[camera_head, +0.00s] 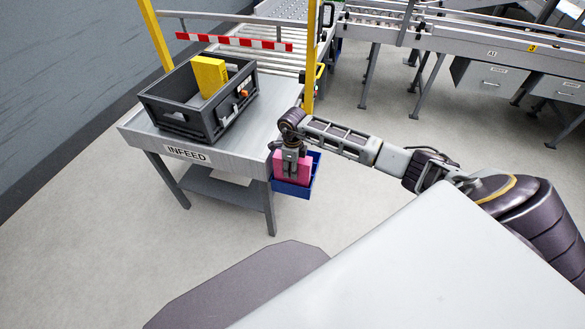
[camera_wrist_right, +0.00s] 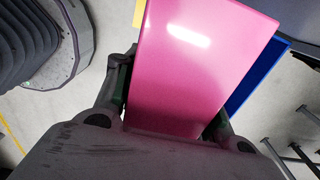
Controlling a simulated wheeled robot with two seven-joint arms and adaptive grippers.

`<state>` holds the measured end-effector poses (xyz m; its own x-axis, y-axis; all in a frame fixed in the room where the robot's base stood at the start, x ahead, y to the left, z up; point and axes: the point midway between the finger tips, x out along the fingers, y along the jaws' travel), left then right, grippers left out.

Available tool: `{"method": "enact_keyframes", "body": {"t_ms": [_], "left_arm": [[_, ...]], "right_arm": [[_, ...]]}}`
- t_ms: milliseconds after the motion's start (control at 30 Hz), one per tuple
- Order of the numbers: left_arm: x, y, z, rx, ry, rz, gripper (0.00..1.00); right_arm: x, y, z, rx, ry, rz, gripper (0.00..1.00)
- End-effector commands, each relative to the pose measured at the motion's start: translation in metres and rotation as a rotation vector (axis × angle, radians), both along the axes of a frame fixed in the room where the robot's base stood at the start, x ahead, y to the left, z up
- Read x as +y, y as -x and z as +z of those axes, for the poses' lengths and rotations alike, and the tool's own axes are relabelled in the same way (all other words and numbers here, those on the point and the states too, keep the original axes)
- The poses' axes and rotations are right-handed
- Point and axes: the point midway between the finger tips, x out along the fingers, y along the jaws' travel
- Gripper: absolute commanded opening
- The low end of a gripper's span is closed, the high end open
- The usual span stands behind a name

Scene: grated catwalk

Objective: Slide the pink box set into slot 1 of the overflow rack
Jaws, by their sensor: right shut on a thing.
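The pink box set (camera_head: 306,169) is held upright by my right gripper (camera_head: 290,167), beside the right edge of the infeed table. In the right wrist view the pink box (camera_wrist_right: 200,65) fills the space between the two fingers of the right gripper (camera_wrist_right: 168,110), which is shut on it. A blue open bin (camera_head: 290,191) shows behind and below the pink box; it also shows at the box's right side in the wrist view (camera_wrist_right: 258,76). I cannot tell whether box and bin touch. I cannot make out the overflow rack or slot 1. My left gripper is not in view.
The grey INFEED table (camera_head: 236,165) carries a dark crate (camera_head: 177,115) with a yellow box (camera_head: 209,76) in it. A red-and-white barrier bar (camera_head: 235,41) and yellow posts stand behind it. Conveyors (camera_head: 470,42) run along the back right. Floor between is clear.

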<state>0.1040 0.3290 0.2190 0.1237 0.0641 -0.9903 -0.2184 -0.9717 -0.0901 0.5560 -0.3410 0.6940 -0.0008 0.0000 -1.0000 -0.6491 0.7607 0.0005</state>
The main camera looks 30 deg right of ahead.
Motion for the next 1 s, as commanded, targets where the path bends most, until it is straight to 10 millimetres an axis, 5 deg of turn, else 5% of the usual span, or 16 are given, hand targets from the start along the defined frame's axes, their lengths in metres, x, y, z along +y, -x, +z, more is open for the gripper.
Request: {"method": "enact_keyframes", "body": {"t_ms": [133,167,333,567,700,1000], "left_arm": [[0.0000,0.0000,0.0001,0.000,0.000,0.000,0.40],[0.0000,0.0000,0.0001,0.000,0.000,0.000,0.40],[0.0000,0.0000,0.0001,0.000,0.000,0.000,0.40],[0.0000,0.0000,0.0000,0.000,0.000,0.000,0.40],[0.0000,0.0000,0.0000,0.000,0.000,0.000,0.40],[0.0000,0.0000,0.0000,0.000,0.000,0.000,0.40]], "right_arm": [[0.0000,-0.0006,0.0009,-0.001,0.000,0.000,0.03],[0.0000,-0.0006,0.0009,-0.001,0.000,0.000,0.44],[-0.0001,-0.0003,0.0007,-0.001,0.000,0.000,0.65],[0.0000,-0.0001,0.0003,0.000,0.000,0.000,0.65],[0.0000,0.0004,-0.0004,0.001,0.000,0.000,0.83],[0.0001,0.0001,0.0000,0.000,0.000,0.000,0.83]]}}
